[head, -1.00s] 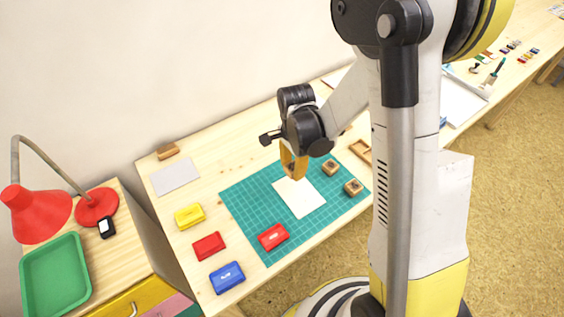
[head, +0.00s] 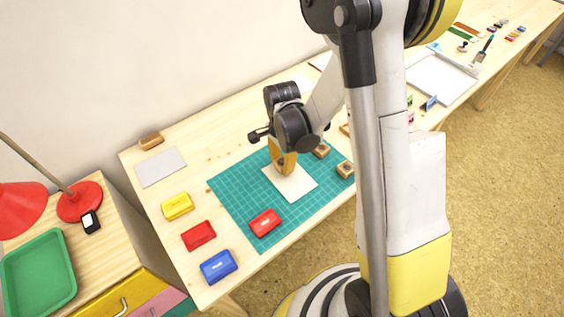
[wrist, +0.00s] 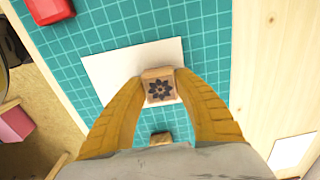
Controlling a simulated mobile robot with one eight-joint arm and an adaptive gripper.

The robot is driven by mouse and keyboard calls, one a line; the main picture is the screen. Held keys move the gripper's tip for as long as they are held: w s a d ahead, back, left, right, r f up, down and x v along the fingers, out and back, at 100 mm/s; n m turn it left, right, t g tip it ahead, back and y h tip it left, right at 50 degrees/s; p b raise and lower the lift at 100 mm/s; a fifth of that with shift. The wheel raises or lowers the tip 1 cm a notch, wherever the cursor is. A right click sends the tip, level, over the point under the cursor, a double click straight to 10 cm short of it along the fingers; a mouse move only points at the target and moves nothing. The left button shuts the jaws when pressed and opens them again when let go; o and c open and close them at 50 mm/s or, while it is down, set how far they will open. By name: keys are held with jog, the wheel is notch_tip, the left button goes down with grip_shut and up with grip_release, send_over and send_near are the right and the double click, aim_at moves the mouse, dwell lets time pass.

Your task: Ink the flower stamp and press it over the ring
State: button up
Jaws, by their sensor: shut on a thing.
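My gripper (head: 284,170) is shut on the flower stamp (wrist: 159,88), a wooden block with a dark flower on its top. The fingers grip it from both sides over the white card (head: 298,190) on the green mat. Whether the stamp touches the card I cannot tell. The card also shows in the wrist view (wrist: 112,72). No ring shows on its visible part; the stamp and fingers hide some of it. A red inkpad (head: 265,223) lies on the mat. Yellow (head: 177,206), red (head: 198,235) and blue (head: 218,266) inkpads stand left of the mat.
Two other wooden stamps (head: 345,170) stand on the mat right of the card; part of one shows between the fingers in the wrist view (wrist: 160,138). A grey sheet (head: 160,167) and a wooden block (head: 151,140) lie at the table's back left. Bare mat (head: 235,190) lies left of the card.

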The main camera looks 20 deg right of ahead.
jog(key=shift+f+b, duration=0.6)
jog(key=shift+b, duration=0.15)
dwell(1.4)
jog(key=shift+r, duration=0.15)
dwell(0.6)
jog(key=shift+r+p, duration=0.35)
jog(key=shift+r, duration=0.1)
jog(key=shift+r, duration=0.1)
jog(key=shift+r+p, duration=1.95)
jog(key=shift+r, duration=0.8)
